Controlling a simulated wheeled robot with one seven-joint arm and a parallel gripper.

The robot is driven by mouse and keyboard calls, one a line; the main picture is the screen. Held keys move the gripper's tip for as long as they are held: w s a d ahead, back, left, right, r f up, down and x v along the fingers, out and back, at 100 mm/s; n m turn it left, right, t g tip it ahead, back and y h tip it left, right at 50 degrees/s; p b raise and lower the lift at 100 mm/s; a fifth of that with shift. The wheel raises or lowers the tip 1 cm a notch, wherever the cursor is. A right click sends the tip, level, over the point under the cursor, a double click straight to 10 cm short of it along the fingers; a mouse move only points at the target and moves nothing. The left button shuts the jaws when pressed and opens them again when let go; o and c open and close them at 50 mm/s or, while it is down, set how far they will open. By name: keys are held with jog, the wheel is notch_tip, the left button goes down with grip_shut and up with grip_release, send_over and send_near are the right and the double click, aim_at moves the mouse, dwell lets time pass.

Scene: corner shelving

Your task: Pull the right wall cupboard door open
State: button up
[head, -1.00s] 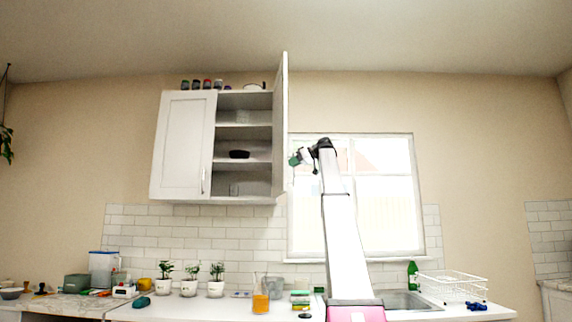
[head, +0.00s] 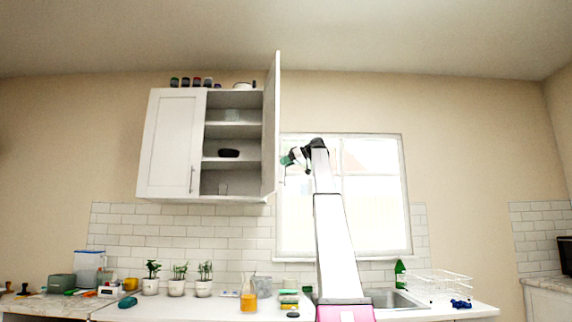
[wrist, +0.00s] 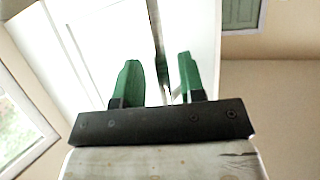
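The right wall cupboard door (head: 272,125) stands wide open, seen nearly edge-on in the head view, sticking out from the white cupboard (head: 205,199). The left door (head: 172,145) is closed. My gripper (head: 286,159) is just right of the open door's outer side, at its lower half. In the wrist view my gripper (wrist: 161,78) has its two green fingers apart, with a white panel and a dark edge strip beyond them. Nothing is clearly held between the fingers. Whether a finger touches the door or its handle I cannot tell.
The open shelves hold a dark bowl (head: 229,153). Several jars and a pot (head: 243,85) stand on top of the cupboard. The window (head: 375,200) is behind my arm. Potted plants (head: 176,283), an orange bottle (head: 248,296) and a dish rack (head: 438,283) stand on the counter.

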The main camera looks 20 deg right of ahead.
jog(key=v, duration=1)
jog(key=shift+s+d+r, duration=0.15)
jog(key=shift+s+d, duration=0.1)
